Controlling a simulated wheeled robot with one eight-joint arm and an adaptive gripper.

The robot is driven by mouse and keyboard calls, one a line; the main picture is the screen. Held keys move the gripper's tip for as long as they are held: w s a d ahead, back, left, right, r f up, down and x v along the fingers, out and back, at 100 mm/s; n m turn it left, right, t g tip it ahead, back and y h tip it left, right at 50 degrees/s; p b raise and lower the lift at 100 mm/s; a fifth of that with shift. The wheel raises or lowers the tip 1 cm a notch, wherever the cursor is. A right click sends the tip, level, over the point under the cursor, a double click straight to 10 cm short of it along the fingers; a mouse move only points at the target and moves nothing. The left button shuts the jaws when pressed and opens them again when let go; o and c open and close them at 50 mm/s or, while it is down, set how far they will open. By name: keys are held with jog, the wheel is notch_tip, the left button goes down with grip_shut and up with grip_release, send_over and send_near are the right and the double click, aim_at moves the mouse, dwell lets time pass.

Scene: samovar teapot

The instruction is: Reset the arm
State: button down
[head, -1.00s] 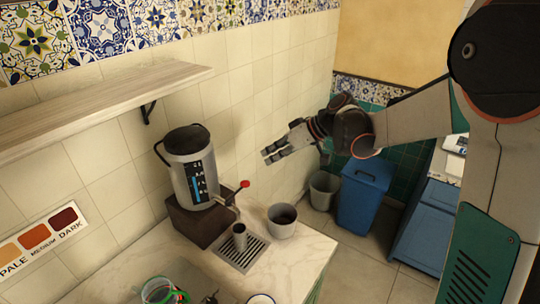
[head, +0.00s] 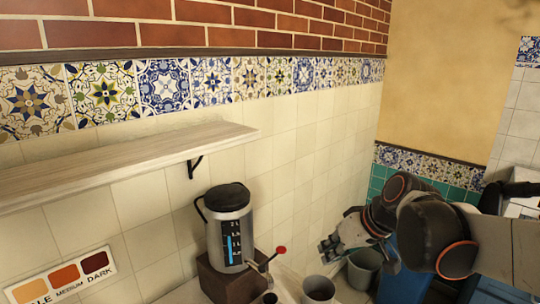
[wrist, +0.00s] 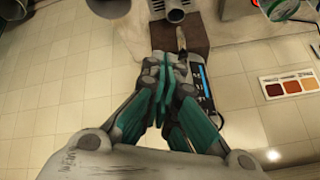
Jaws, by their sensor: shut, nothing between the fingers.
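My gripper (head: 328,246) is in the head view, right of the samovar and over the bin area in the picture. Its fingers are shut with nothing between them. The wrist view shows the closed fingers (wrist: 163,62) from above, overlapping the samovar in the picture. The samovar (head: 229,236) is a grey urn with a black lid, a level gauge and a red-knobbed tap, standing on a brown block (head: 219,281). In the wrist view its side with the blue gauge (wrist: 203,85) shows, partly hidden by the fingers.
A grey cup (head: 318,290) stands right of the tap. A shelf (head: 120,165) juts from the wall above left. A shade card (head: 62,279) hangs lower left. A grey bin (head: 364,268) stands beyond the counter.

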jog(key=s+d+f+m+t+h+b, duration=0.1)
jog(key=s+d+f+m+h+b, duration=0.1)
jog(key=s, duration=0.6)
jog(key=s+d+f+m+t+h+b, duration=0.1)
jog(key=s+d+f, duration=0.3)
jog(key=s, duration=0.4)
jog(key=shift+s+f+m+h+b, duration=0.2)
jog(key=shift+f+m+h+b, duration=0.25)
jog(key=shift+h+b, duration=0.4)
